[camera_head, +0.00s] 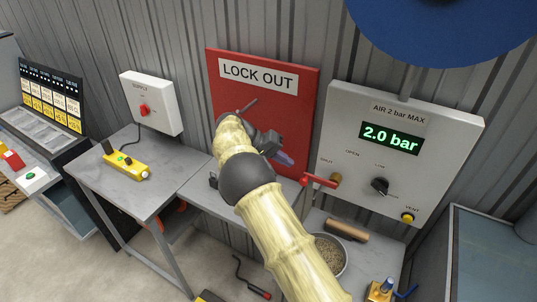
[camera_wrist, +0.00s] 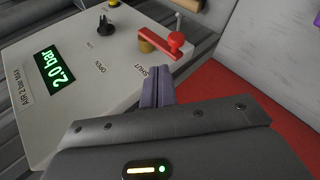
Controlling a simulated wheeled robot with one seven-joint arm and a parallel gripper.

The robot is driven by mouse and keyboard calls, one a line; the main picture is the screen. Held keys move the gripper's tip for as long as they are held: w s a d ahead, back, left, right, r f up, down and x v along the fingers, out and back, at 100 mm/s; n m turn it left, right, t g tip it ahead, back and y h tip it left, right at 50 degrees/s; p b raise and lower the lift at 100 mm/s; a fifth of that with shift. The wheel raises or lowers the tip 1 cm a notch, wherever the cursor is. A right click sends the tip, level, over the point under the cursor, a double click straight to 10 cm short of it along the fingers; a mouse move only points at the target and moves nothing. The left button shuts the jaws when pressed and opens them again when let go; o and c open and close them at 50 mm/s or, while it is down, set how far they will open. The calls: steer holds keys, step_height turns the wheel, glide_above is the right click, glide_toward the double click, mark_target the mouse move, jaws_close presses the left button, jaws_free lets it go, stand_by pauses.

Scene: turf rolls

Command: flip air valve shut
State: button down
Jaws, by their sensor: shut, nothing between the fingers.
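The air valve is a red lever (camera_head: 318,181) on a brass stem (camera_head: 336,179) at the lower left of the grey air panel (camera_head: 398,185). The lever lies sideways, its knob end pointing left past the panel edge, on the side of the SHUT label; OPEN is printed further right. In the wrist view the red lever (camera_wrist: 162,50) is just beyond my fingertips. My gripper (camera_head: 287,159) is shut and empty, left of the lever, in front of the red board. In the wrist view my gripper (camera_wrist: 155,88) points at the SHUT label, with a seeming gap to the lever.
The panel display (camera_head: 390,138) reads 2.0 bar. A black knob (camera_head: 380,186) and a yellow vent button (camera_head: 407,218) are on the panel. The red LOCK OUT board (camera_head: 290,110) is behind my arm. A bowl (camera_head: 330,255) and a wooden roller (camera_head: 346,230) sit below.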

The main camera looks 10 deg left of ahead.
steer(key=shift+a+f+b+v, duration=0.15)
steer(key=shift+b+v, duration=0.15)
steer(key=shift+v, duration=1.1)
steer(key=shift+a+f+b+v, duration=0.1)
steer(key=shift+b+v, duration=0.15)
steer(key=shift+v, duration=1.15)
steer(key=shift+w, duration=0.1)
